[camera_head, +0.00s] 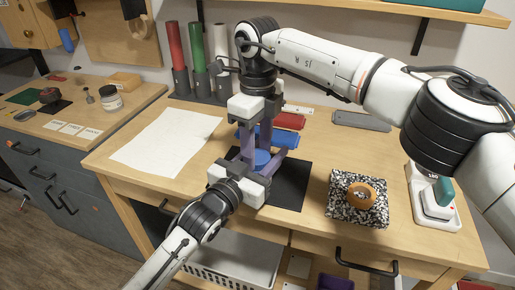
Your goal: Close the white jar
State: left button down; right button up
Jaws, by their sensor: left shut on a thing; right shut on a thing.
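My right gripper (262,143) reaches in from above and my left gripper (258,165) from the front. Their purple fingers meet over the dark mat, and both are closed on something. A round blue piece (262,158) shows between the fingers. Fingers and gripper bodies cover most of what is held, so I cannot tell which gripper has which part. No white jar body shows clearly there. A small clear jar with a pale label (111,98) stands on the left bench, apart from both grippers.
The black mat (291,186) lies under the grippers. A white sheet (165,138) lies to the left. A speckled block (343,205) with an orange ring (361,195) is at right. Red and blue items lie behind, near upright rolls (197,50). A white device (432,205) stands far right.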

jog(key=m, duration=0.4)
jog(key=shift+c, duration=0.2)
jog(key=o, duration=1.2)
jog(key=shift+r, duration=2.25)
jog(key=shift+c, duration=0.4)
